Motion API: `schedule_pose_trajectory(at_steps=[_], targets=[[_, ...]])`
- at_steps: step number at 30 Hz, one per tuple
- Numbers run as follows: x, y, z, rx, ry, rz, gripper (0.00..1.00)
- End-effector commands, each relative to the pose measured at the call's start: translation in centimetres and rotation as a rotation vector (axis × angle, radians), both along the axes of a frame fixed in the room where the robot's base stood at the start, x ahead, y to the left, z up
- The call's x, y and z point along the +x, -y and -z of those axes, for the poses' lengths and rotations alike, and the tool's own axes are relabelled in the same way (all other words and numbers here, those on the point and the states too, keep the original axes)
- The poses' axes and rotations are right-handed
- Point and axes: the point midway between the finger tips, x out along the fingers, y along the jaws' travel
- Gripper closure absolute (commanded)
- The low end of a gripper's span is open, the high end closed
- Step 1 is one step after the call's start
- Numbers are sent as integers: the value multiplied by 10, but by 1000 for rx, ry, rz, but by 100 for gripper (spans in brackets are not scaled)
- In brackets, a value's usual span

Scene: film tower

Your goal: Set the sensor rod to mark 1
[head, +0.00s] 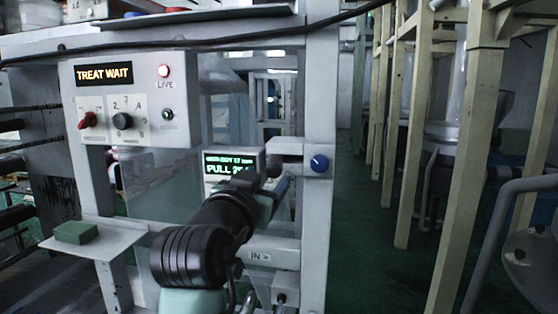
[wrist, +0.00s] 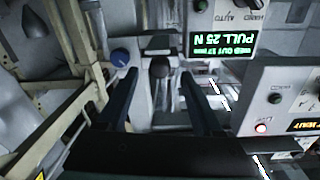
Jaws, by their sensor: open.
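The sensor rod appears to be the part ending in a dark round knob (head: 273,166), beside a grey block on the white frame. In the wrist view the knob (wrist: 159,67) lies between my two open fingertips (wrist: 158,76); I cannot tell whether either touches it. In the head view my arm reaches up to the knob and my gripper (head: 266,190) is partly hidden behind my own wrist. No rod marks are readable.
A blue knob (head: 319,163) sits right of the rod on the post. A green block (head: 76,232) lies on a small shelf (head: 100,245). The green aisle floor (head: 370,235) at right is open.

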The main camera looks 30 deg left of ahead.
Motion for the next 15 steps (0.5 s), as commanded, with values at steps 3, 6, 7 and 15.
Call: schedule_pose_trajectory(at_steps=[3, 6, 7, 15], targets=[[21, -4, -4, -1, -2, 2, 32], [37, -7, -4, 0, -1, 2, 32], [42, -8, -4, 0, -1, 2, 32], [71, -16, -2, 0, 0, 0, 32]])
